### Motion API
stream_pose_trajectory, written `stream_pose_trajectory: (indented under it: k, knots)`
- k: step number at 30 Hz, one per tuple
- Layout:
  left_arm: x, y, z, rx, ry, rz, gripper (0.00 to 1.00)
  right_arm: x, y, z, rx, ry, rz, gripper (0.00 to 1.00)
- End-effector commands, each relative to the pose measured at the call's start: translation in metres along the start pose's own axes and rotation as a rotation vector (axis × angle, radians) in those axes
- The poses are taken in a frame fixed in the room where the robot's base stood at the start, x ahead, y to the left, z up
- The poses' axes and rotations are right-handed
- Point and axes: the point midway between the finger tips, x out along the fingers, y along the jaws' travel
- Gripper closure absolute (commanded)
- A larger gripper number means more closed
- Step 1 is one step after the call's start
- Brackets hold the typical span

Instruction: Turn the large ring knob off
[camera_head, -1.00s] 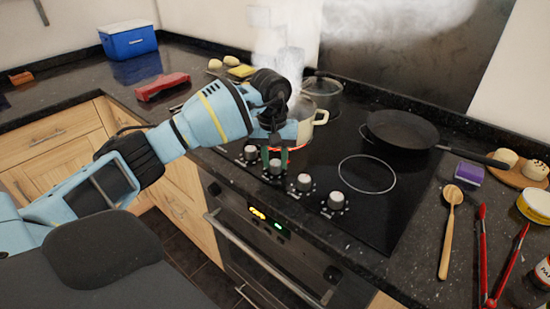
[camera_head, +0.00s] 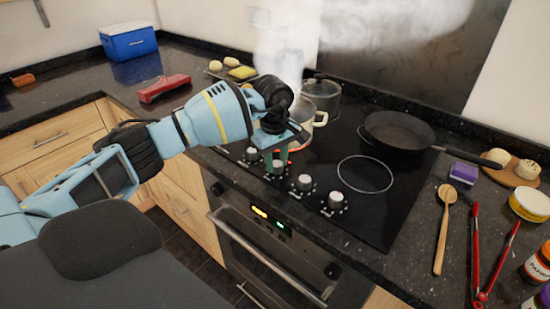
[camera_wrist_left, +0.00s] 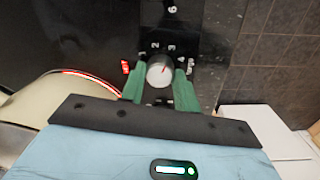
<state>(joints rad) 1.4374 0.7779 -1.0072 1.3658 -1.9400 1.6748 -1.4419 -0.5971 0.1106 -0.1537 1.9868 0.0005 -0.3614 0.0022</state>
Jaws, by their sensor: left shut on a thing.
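A row of silver stove knobs runs along the front of the black hob (camera_head: 330,222). My left gripper (camera_head: 277,161) is shut on the second knob from the left (camera_head: 278,168), pointing down at it. In the left wrist view, its green fingers (camera_wrist_left: 160,88) stand on both sides of this round knob (camera_wrist_left: 159,71). The knob's red pointer line faces near the printed 3, and a red-lit mark shows beside the dial. The glowing ring edge (camera_wrist_left: 82,74) shows at left, under a pale pot. My right gripper is not in view.
A steaming cream pot (camera_head: 306,118) stands behind my gripper, with a grey pot (camera_head: 322,96) beyond. A black frying pan (camera_head: 399,132) sits at the back right. A wooden spoon (camera_head: 441,236) and red tongs (camera_head: 476,250) lie on the right counter.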

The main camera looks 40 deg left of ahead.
Motion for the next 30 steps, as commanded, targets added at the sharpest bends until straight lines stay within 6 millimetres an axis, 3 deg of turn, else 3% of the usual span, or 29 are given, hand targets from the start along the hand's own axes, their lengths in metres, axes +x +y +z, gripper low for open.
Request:
stream_pose_trajectory:
  k: [30]
  knots:
    - [-0.004, 0.001, 0.002, -0.966, 0.046, 0.005, 0.92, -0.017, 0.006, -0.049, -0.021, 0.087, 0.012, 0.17]
